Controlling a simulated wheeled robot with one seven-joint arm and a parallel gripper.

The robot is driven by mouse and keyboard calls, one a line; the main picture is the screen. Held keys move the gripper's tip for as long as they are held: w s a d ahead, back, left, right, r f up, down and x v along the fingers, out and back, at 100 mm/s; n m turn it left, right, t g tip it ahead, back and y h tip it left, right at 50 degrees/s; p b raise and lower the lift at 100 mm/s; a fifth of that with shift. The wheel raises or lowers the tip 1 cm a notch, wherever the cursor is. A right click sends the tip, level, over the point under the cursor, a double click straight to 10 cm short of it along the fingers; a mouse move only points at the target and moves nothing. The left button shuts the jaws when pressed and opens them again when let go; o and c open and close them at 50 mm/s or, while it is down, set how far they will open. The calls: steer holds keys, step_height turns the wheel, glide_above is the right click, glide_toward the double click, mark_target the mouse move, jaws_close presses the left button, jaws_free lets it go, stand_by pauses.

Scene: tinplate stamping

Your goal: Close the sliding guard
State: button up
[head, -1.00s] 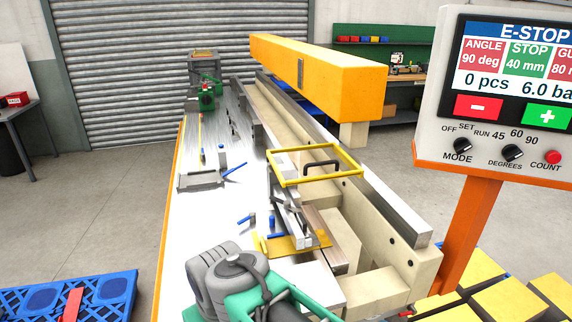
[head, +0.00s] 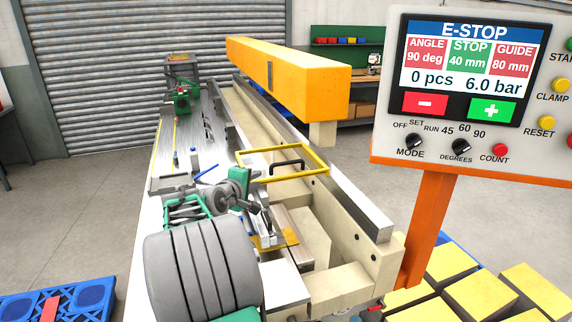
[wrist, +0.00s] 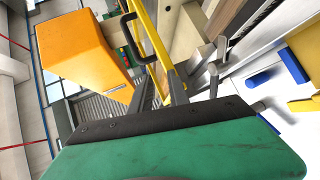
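The sliding guard (head: 295,178) is a yellow rectangular frame with a black handle (head: 287,164), above the right side of the long machine bed. In the wrist view, the guard's yellow bar (wrist: 152,35) runs up from near my fingers, and the black handle (wrist: 127,30) shows up left. My gripper (wrist: 160,80) is open, with a gap between its grey fingers. In the head view, my gripper (head: 262,200) is just left of and nearer than the guard. Contact with the guard cannot be told. My wrist hides part of the bed.
A big orange-yellow beam (head: 290,80) overhangs the far bed. The control panel (head: 470,90) stands close on the right on an orange post (head: 428,225). Yellow blocks (head: 455,262) lie below it. A blue pallet (head: 50,303) is at lower left. Small blue-handled parts lie on the bed.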

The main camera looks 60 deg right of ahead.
mark_target(287, 164)
steer(key=s+d, duration=0.1)
steer(key=d, duration=0.3)
steer(key=s+d+g+h+p, duration=0.1)
steer(key=s+d, duration=0.1)
steer(key=d, duration=0.2)
steer(key=s+d+r+g+h, duration=0.1)
steer(key=s+d, duration=0.1)
steer(key=d, duration=0.1)
steer(key=shift+d+n+p, duration=0.35)
steer(key=shift+d+n, duration=0.05)
steer(key=shift+w+d+f, duration=0.1)
steer(key=shift+d, duration=0.4)
jaws_close()
